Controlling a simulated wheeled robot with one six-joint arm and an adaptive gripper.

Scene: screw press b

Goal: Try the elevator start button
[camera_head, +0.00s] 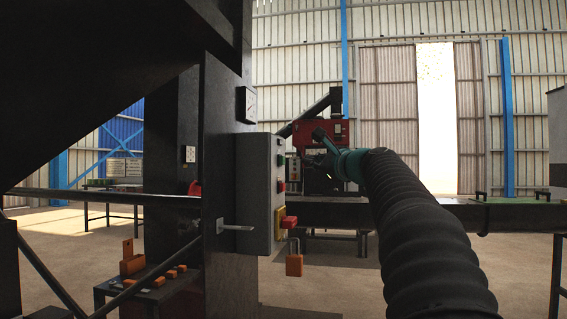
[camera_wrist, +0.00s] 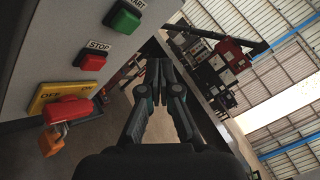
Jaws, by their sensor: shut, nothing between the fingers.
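A grey control box (camera_head: 255,190) is mounted on the dark machine frame. Its green START button (camera_wrist: 126,19) is at the top of the wrist view and shows edge-on in the head view (camera_head: 280,159). Below it are the red STOP button (camera_wrist: 93,61) and a red switch handle (camera_wrist: 68,111) on a yellow ON/OFF plate (camera_wrist: 45,95). An orange padlock (camera_wrist: 51,141) hangs by the handle. My gripper (camera_wrist: 160,64) is shut and empty, to the right of the buttons in the wrist view, and seems apart from the panel.
A dark bench (camera_head: 430,212) runs across the middle right. A red machine (camera_head: 310,132) stands beyond it. Orange blocks (camera_head: 133,258) lie on a low dark stand at lower left. A metal lever (camera_head: 236,227) sticks out near the box. Open floor shows between the box and my arm.

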